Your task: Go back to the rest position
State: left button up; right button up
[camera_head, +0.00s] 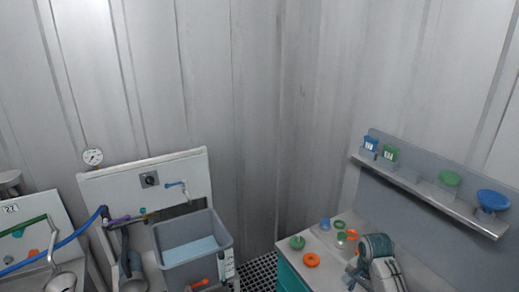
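No object is named by the task. The view looks into a corner of ribbed grey metal walls, with a sink unit (105,190) at left and a workbench (425,270) at right.
A grey tub (180,255) holding bluish liquid stands at the sink unit. A wall shelf (430,192) carries blue and green items. Dark floor grating (259,270) shows between.

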jog(key=s+a+f+n+t, duration=0.15)
jog(key=s+n, duration=0.25)
jog(key=s, duration=0.5)
jog(key=s+a+f+n, duration=0.3)
jog(key=s, duration=0.5)
jog(key=s+a+r+n+t, duration=0.1)
jog(key=s+r+n, duration=0.2)
jog(key=s, duration=0.4)
jog(key=s+a+r+n+t, duration=0.1)
jog(key=s+r+n, duration=0.2)
jog(key=s, duration=0.4)
notch_tip(320, 180, down, 40)
jog(key=d+g+b, duration=0.2)
jog(key=d+b, duration=0.1)
jog(key=b, duration=0.5)
jog(key=s+f+b, duration=0.3)
jog(key=s+f, duration=0.6)
jog(key=f, duration=0.3)
jog(key=s+d+f+b, duration=0.1)
jog(key=s+f+b, duration=0.2)
jog(key=s+f, duration=0.6)
notch_tip(320, 180, down, 4)
jog(key=shift+s+r+m+h, duration=0.2)
jog(key=shift+s+m+h, duration=0.1)
